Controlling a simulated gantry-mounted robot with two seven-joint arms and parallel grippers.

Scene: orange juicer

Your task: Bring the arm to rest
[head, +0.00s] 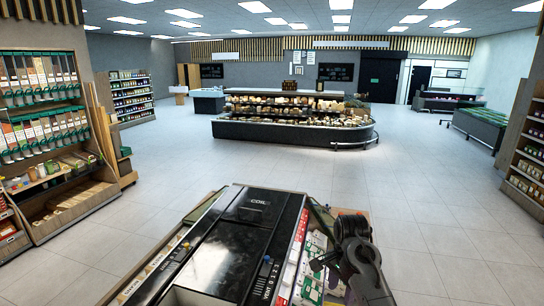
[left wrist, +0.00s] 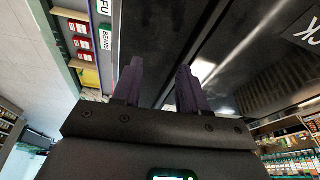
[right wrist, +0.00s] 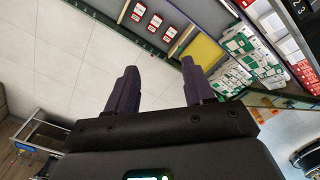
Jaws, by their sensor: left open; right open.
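My right gripper (head: 333,262) shows at the lower right of the head view, over the right side of the black machine (head: 245,215). In the right wrist view its two dark fingers (right wrist: 155,88) are apart with nothing between them. Pale floor lies behind them, and a shelf edge with cards and packets is to their right. My left gripper is out of the head view. In the left wrist view its fingers (left wrist: 158,82) are apart and empty, in front of a glossy black panel (left wrist: 250,50).
Green and white packets (head: 312,285) lie in a tray at the machine's right. A stocked shelf (head: 45,140) stands at the left, another (head: 525,150) at the right edge. A display counter (head: 290,120) stands farther back. The tiled floor (head: 440,220) between is clear.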

